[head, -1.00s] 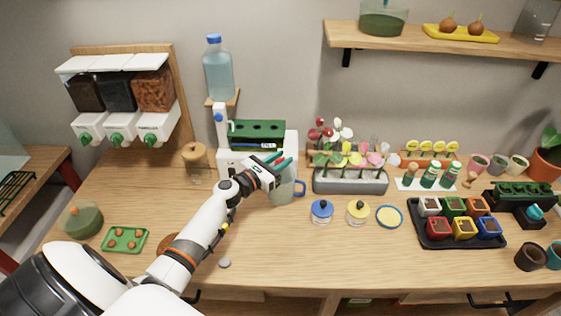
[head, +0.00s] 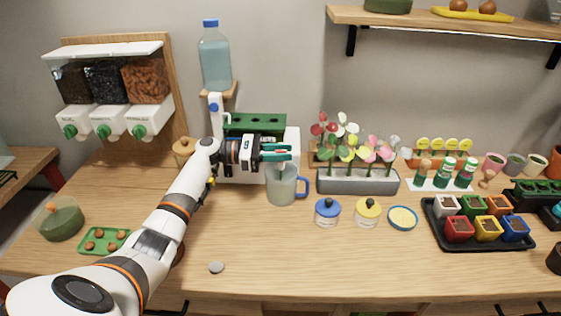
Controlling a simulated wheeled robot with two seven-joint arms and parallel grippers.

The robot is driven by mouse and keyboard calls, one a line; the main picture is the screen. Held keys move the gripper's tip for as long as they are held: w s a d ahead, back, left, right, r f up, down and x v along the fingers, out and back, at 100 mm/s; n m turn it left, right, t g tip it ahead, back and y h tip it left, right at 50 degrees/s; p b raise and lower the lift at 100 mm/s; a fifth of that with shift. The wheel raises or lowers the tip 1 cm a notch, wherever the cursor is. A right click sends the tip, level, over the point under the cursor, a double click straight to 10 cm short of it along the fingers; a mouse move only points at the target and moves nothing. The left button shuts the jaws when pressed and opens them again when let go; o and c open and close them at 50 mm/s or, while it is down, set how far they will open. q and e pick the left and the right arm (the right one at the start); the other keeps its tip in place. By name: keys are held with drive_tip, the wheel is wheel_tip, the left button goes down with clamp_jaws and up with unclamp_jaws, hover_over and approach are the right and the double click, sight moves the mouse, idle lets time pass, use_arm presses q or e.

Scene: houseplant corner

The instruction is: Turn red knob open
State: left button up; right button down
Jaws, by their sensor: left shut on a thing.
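A white dispenser (head: 292,139) with a green top stands at the back of the table, with a blue-lidded water bottle (head: 214,58) on a stand at its left. My left gripper (head: 283,152), with teal fingertips, is at the dispenser's front, level and pointing right. It is shut on the red knob, which the fingers almost wholly hide, so I cannot tell its angle. A translucent grey mug (head: 281,187) with a blue handle stands upright just below the gripper. My right gripper is out of view.
A grey planter (head: 357,182) of flowers stands to the right. In front are a blue-lidded jar (head: 327,211), a yellow-lidded jar (head: 367,211) and a black tray (head: 468,244) of small pots. Grain dispensers (head: 110,90) hang at the left. The front middle table is mostly clear.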

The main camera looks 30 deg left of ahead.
use_arm(q)
drive_tip(key=shift+m+g, duration=0.3)
drive_tip(key=shift+g, duration=0.1)
drive_tip(key=o, duration=0.9)
drive_tip(key=shift+o, duration=0.2)
drive_tip(key=shift+b, duration=0.3)
drive_tip(key=b+v, duration=0.2)
drive_tip(key=v, duration=1)
drive_tip(key=shift+f+b, duration=0.25)
drive_tip(key=shift+b, duration=0.15)
drive_tip(key=shift+w, duration=0.1)
